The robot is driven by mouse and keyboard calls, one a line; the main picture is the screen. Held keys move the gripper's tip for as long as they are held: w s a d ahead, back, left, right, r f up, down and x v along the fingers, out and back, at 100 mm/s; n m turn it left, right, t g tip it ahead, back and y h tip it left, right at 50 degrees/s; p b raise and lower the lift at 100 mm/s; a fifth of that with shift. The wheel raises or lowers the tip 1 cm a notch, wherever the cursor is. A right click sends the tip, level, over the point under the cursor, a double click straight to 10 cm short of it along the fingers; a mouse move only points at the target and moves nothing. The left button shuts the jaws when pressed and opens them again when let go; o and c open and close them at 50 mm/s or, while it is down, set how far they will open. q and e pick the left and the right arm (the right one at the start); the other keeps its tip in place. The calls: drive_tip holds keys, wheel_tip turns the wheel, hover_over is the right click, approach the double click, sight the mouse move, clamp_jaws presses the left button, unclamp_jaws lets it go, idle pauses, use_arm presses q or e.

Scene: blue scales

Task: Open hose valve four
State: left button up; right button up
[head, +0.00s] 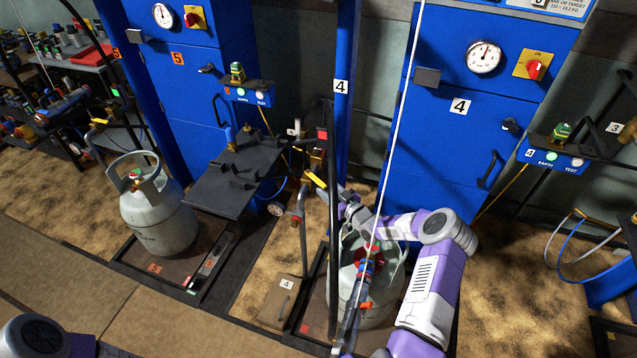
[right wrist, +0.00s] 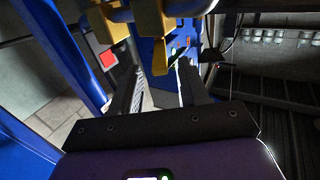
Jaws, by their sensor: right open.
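A yellow valve handle (head: 317,181) sits on the pipework at station 4, beside a dark upright post (head: 333,240). I take it to be hose valve four. My right gripper (head: 341,194) is open, just right of this handle in the head view. In the right wrist view a yellow handle (right wrist: 160,52) hangs at the top, ahead of and roughly between the open fingers of the right gripper (right wrist: 166,88). I cannot tell whether they touch it. My left gripper is out of view.
A grey gas cylinder (head: 365,296) stands under my right arm at station 4. Another cylinder (head: 157,218) stands on scale 5 at the left. Blue cabinets (head: 440,146) stand behind. A grey shelf (head: 232,185) lies left of the valve. The carpet at lower left is clear.

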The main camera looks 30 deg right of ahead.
sight(320, 182)
drive_tip(key=shift+w+a+b, duration=0.2)
drive_tip(key=shift+w+b, duration=0.05)
drive_tip(key=shift+w, duration=0.9)
drive_tip(key=shift+w+a+b, duration=0.2)
drive_tip(key=shift+w+b, duration=0.05)
drive_tip(key=shift+w, duration=0.9)
drive_tip(key=shift+c, duration=0.3)
clamp_jaws()
